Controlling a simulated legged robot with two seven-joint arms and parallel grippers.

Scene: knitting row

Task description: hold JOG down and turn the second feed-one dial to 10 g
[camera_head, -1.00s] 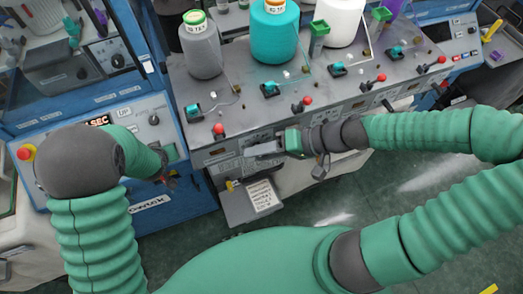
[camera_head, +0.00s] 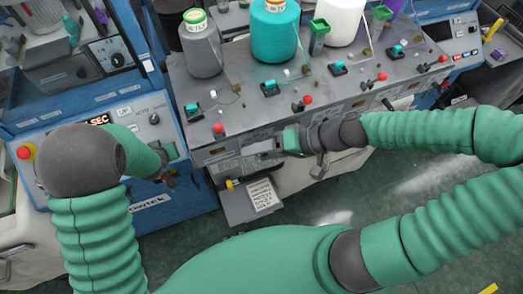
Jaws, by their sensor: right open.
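My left gripper (camera_head: 170,180) is at the lower right of the blue control box (camera_head: 165,205). My own wrist covers most of its fingers and part of the panel. I cannot make out a JOG button there. My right gripper (camera_head: 262,147) is open, with its fingertips at the front face of the long grey machine panel (camera_head: 235,125). Its fingers and wrist cover that part of the face. I cannot make out the second feed-one dial or its reading, nor whether the fingers touch anything.
Grey (camera_head: 202,45), teal (camera_head: 275,35) and white (camera_head: 340,20) yarn cones stand on the machine top. Levers with red balls (camera_head: 306,99) line its front edge. A red stop button (camera_head: 24,152) sits at the left. A labelled plate (camera_head: 262,195) juts out below the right gripper.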

